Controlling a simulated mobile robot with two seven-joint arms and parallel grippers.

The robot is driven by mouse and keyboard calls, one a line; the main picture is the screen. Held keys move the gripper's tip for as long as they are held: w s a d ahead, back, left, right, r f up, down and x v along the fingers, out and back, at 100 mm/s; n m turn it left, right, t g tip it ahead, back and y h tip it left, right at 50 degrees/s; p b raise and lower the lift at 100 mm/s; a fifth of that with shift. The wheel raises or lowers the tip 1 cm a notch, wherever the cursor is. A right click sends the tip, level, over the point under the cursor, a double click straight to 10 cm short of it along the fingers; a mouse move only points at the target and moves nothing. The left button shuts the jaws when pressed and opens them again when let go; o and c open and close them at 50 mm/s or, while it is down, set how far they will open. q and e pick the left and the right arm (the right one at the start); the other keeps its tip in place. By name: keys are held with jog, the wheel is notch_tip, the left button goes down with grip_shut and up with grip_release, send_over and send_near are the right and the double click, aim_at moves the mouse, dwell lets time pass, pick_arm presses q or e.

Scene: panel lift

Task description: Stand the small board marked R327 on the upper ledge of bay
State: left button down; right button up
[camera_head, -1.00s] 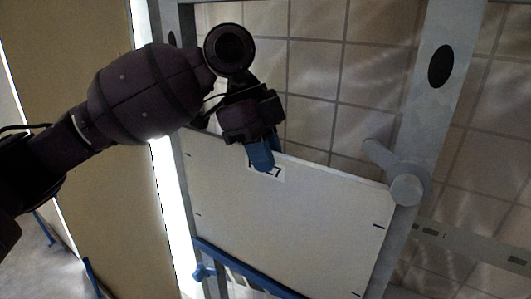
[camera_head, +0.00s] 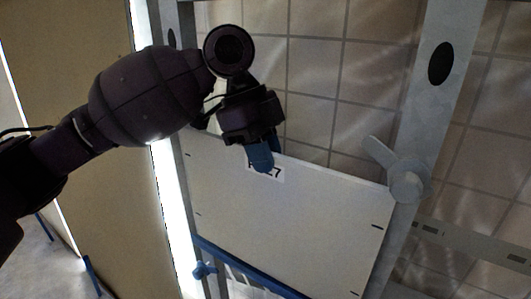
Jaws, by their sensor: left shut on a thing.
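The small white board (camera_head: 285,222) stands in the bay frame between two grey uprights, its lower edge by a blue ledge (camera_head: 243,270). A label (camera_head: 277,174) sits at its top edge; only its last part, ending in 7, can be read because my finger covers the rest. My left gripper (camera_head: 262,158) comes from above and is shut on the board's top edge at the label. Whether the board's full weight rests on the ledge cannot be told. My right gripper is not in view.
A grey turn-latch (camera_head: 405,182) on the right upright (camera_head: 440,110) is beside the board's upper right corner. A blue knob (camera_head: 204,270) is at the lower left. A tan panel (camera_head: 110,200) stands at left; a tiled wall (camera_head: 310,70) is behind.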

pick_arm(q)
jog(key=shift+f, duration=1)
dwell(2.3)
jog(key=shift+r, duration=0.1)
dwell(1.4)
jog(key=c, duration=1.1)
grip_release()
jog(key=shift+a+r, duration=0.1)
jog(key=shift+r, duration=0.45)
jog(key=shift+w+d+r, duration=0.15)
jog(key=shift+d+r, duration=0.1)
jog(key=shift+r, duration=0.5)
jog(key=shift+a+r, duration=0.1)
jog(key=shift+r, duration=0.05)
